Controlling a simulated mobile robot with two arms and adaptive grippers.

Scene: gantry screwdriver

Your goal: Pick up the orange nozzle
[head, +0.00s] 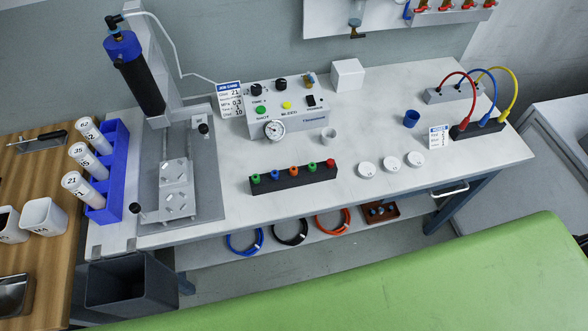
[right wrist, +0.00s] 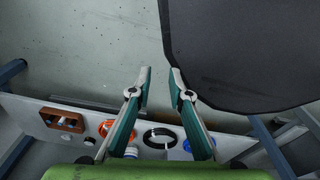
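The orange nozzle (head: 294,170) stands upright in the middle of a black rack (head: 293,182) on the white workbench, in the head view. Blue and green nozzles are to its left, and a green and a red one to its right. My right gripper (right wrist: 160,72) is in the right wrist view, with its two fingers apart and nothing between them. That view shows the lower shelf and floor, and no nozzle. Neither gripper shows in the head view, so their distance from the rack cannot be told.
A screwdriver gantry (head: 180,155) stands left of the rack and a control box (head: 288,118) behind it. Three white round lids (head: 391,164) lie to the right. Coiled hoses (head: 289,232) and a brown tray (head: 380,212) are on the lower shelf. The bench front near the rack is clear.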

